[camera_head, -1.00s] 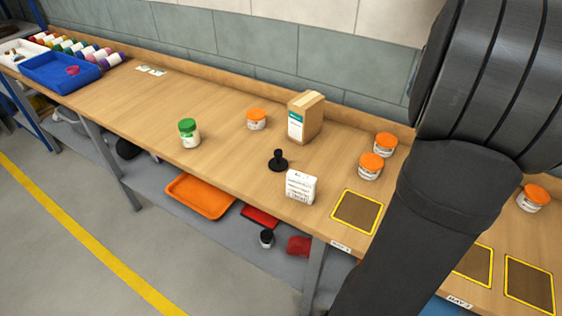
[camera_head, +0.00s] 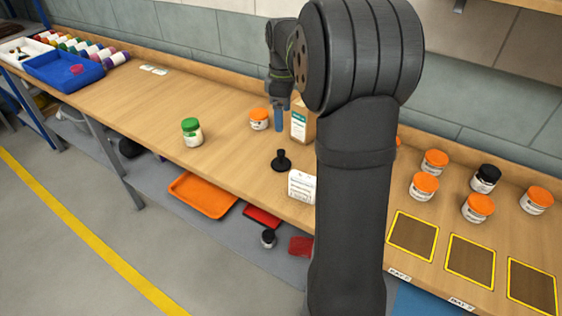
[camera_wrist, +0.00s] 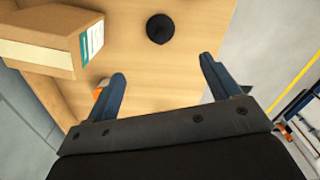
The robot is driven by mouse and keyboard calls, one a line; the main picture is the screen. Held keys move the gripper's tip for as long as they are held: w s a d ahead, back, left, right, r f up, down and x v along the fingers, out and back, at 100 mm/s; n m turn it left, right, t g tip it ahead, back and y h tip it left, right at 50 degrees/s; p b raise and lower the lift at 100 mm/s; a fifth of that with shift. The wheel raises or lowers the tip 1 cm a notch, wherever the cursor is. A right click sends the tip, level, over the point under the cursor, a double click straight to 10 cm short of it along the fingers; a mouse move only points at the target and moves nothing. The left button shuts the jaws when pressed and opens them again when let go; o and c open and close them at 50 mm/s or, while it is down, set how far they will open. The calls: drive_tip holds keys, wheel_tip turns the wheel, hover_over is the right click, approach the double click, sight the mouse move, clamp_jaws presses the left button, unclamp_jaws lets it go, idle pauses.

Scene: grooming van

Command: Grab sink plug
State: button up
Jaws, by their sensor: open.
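The sink plug (camera_head: 281,160) is a small black piece with a round base and an upright knob. It stands on the wooden bench between the orange-lidded jar and the white box. In the wrist view the plug (camera_wrist: 160,29) shows as a dark round shape beyond the fingertips, roughly between them. My gripper (camera_head: 279,118) is above the bench, behind the plug and beside the cardboard box. In the wrist view my gripper (camera_wrist: 163,70) has its two blue fingers wide apart with nothing between them.
A cardboard box (camera_head: 300,124) stands close to my gripper. An orange-lidded jar (camera_head: 258,119) is left of it, and a green-lidded jar (camera_head: 192,132) farther left. A small white box (camera_head: 301,186) stands at the front edge. The bench left of the green-lidded jar is mostly clear.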

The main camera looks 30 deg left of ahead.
sight(281, 150)
wheel_tip(281, 150, down, 12)
drive_tip(key=shift+r, duration=0.2)
drive_tip(key=shift+a+f, duration=0.15)
drive_tip(key=shift+f, duration=1.25)
drive_tip(key=shift+a+f, duration=0.1)
drive_tip(key=shift+f, duration=1.25)
drive_tip(key=shift+c, duration=0.2)
drive_tip(key=c, duration=1)
